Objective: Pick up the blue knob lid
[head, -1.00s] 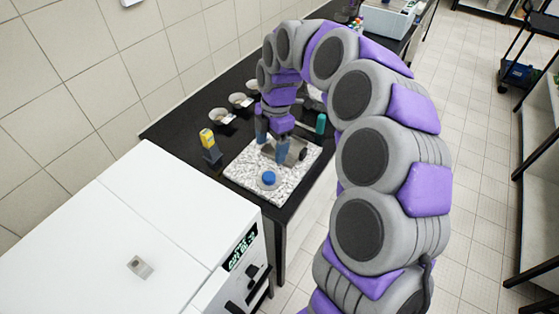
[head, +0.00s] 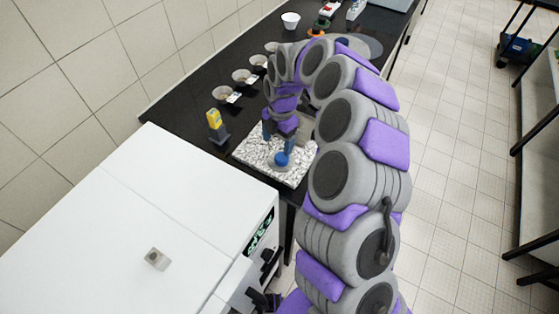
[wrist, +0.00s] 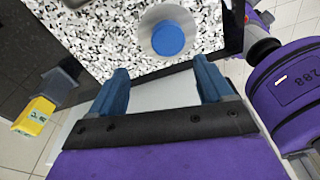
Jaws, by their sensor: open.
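The blue knob lid (head: 282,159) sits on the speckled white slab (head: 250,154) on the black bench. In the wrist view the round blue knob (wrist: 168,38) stands on a pale grey disc, beyond my fingertips and right of the middle. My gripper (wrist: 160,78) is open, with its two blue fingers apart and nothing between them. In the head view my gripper (head: 279,139) hangs over the slab, close to the knob and just behind it. I cannot tell its exact height above the slab.
A yellow and grey device (head: 215,124) stands left of the slab. Several small bowls (head: 243,76) line the bench near the wall. A large white machine (head: 150,220) stands in front of the bench. Black bench surface (head: 185,100) is clear behind the yellow device.

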